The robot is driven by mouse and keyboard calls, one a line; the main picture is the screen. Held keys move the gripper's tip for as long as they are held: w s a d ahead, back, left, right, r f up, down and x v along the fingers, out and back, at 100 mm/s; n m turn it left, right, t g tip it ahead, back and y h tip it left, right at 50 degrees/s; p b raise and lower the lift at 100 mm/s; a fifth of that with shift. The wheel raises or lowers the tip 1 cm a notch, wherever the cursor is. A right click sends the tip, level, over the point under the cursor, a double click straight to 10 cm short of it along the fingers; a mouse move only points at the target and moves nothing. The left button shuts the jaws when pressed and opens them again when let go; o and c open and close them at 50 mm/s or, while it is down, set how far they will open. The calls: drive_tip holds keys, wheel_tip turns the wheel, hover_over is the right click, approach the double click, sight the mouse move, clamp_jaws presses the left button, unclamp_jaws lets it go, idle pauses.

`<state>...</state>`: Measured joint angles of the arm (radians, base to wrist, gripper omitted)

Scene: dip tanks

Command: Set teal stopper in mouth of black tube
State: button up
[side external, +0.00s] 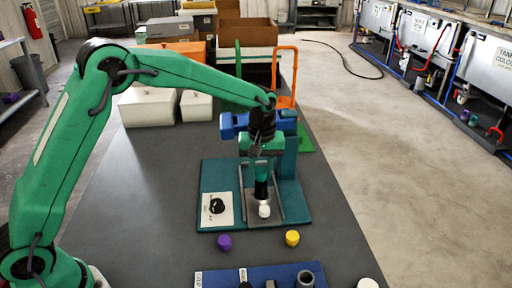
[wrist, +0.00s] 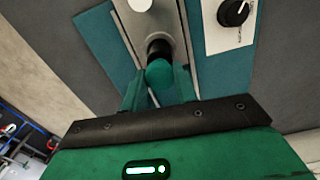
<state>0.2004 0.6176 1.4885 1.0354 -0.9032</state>
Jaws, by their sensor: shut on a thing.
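My gripper (side external: 262,171) points down over the teal base plate (side external: 209,178). In the wrist view its two fingers are closed on the teal stopper (wrist: 160,73), which shows as a round teal end between them. The black tube (side external: 261,190) stands upright directly below the gripper. In the wrist view the black tube (wrist: 158,48) shows just past the stopper, which overlaps its near part. The stopper is in line with the tube or very close to it. I cannot tell whether it touches or sits in the mouth, because the stopper and fingers hide the mouth.
A white round-topped piece (side external: 264,211) is beside the tube's foot. A dial panel (side external: 230,212) lies left. A purple stopper (side external: 224,242) and a yellow one (side external: 292,238) lie in front, before a blue rack (side external: 228,276). An orange frame (side external: 295,75) stands behind. The table's right side is clear.

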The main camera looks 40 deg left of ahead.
drive_tip(key=shift+f, duration=0.7)
idle(0.8)
idle(0.4)
drive_tip(key=o, duration=1.5)
drive_tip(key=shift+r, duration=0.25)
drive_tip(key=shift+r, duration=3.8)
